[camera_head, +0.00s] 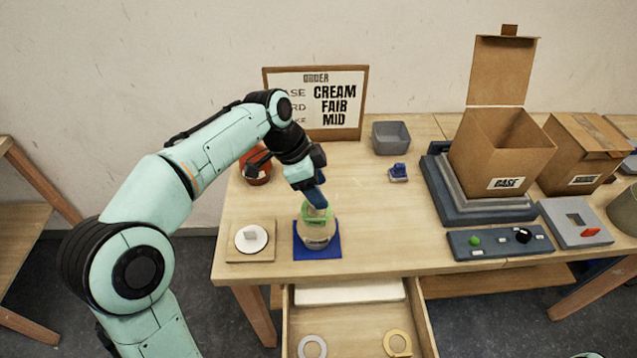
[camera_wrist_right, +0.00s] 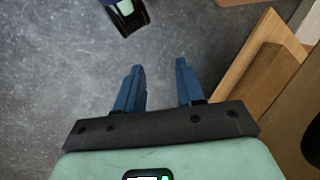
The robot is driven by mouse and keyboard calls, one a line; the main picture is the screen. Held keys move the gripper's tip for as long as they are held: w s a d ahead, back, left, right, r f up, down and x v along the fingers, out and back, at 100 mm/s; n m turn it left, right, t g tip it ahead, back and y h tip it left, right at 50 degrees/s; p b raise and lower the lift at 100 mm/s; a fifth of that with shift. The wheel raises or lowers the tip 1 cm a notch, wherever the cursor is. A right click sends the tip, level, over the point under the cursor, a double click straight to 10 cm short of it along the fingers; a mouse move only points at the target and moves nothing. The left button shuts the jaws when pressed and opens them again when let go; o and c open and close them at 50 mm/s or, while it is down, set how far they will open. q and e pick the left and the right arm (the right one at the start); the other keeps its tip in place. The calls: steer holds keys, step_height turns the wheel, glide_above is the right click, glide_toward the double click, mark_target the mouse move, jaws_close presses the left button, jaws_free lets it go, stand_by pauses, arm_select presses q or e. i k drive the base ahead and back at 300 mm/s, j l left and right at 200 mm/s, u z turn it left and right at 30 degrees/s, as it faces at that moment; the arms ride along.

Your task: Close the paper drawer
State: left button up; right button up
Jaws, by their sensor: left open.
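The paper drawer (camera_head: 361,318) stands pulled out below the front of the table. A white paper stack (camera_head: 349,292) lies at its back, with a white ring (camera_head: 312,347) and a tan ring (camera_head: 397,343) nearer the front. My left gripper (camera_head: 316,197) is over the table, pointing down at the top of a round jar-like object (camera_head: 316,232) on a blue mat, its jaws open. Whether it touches the object cannot be told. My right gripper (camera_wrist_right: 158,85) shows in the right wrist view, open and empty above the grey floor. Wooden parts (camera_wrist_right: 262,60) are to its right; which furniture they belong to is unclear.
The table (camera_head: 390,225) also holds a sign (camera_head: 338,103), a grey bin (camera_head: 391,138), an open cardboard box (camera_head: 502,150), a closed box (camera_head: 582,150) and a control panel (camera_head: 500,241). A white disc on a wooden plate (camera_head: 251,238) sits left of the mat.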

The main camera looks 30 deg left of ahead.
mark_target(353, 318)
steer(key=k+j, duration=0.2)
steer(key=k, duration=0.3)
steer(key=k+j, duration=0.15)
steer(key=k, duration=0.3)
